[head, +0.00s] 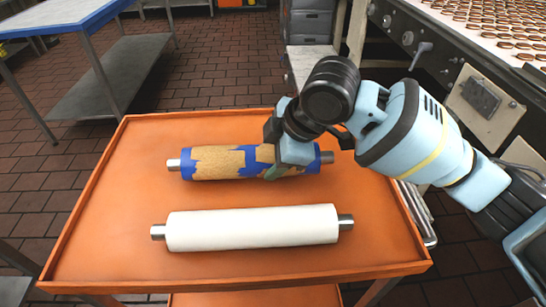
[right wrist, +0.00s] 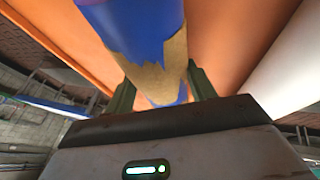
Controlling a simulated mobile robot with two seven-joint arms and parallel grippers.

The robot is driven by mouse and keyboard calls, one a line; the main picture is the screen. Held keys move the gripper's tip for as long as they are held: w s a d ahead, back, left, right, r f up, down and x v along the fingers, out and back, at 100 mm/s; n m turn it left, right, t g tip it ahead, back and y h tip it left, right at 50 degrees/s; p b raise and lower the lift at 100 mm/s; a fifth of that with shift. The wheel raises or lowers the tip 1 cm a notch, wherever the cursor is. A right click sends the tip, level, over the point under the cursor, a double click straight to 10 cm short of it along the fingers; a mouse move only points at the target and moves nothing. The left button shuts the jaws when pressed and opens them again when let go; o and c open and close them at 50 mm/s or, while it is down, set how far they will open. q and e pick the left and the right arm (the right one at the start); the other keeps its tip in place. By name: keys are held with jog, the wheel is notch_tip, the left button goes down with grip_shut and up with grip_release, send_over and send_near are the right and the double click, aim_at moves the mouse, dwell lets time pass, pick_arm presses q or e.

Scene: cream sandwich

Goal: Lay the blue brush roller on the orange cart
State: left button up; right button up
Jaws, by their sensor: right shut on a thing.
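The blue brush roller (head: 215,163), blue with tan bristle patches and metal shaft ends, lies across the back half of the orange cart (head: 110,225) in the head view. My right gripper (head: 282,168) is over the right part of the roller, its fingers at the roller. In the right wrist view the roller (right wrist: 150,45) runs between the two dark green fingers (right wrist: 160,92), with the orange cart surface behind it. I cannot tell whether the roller rests on the cart or is slightly above it. My left gripper is not in view.
A white roller (head: 255,228) lies on the front half of the cart, apart from the blue one. A conveyor (head: 440,50) with cookies stands at the right. A metal table (head: 65,18) stands at the back left. Bare cart top shows at the left.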

jog(key=shift+f, duration=0.3)
jog(key=o, duration=1.5)
jog(key=shift+f, duration=0.2)
jog(key=shift+r, duration=0.25)
jog(key=p+v, duration=0.1)
jog(key=v, duration=1)
jog(key=shift+s+d+r+p, duration=0.2)
jog(key=shift+d+r+p, duration=0.05)
jog(key=shift+r+p, duration=0.1)
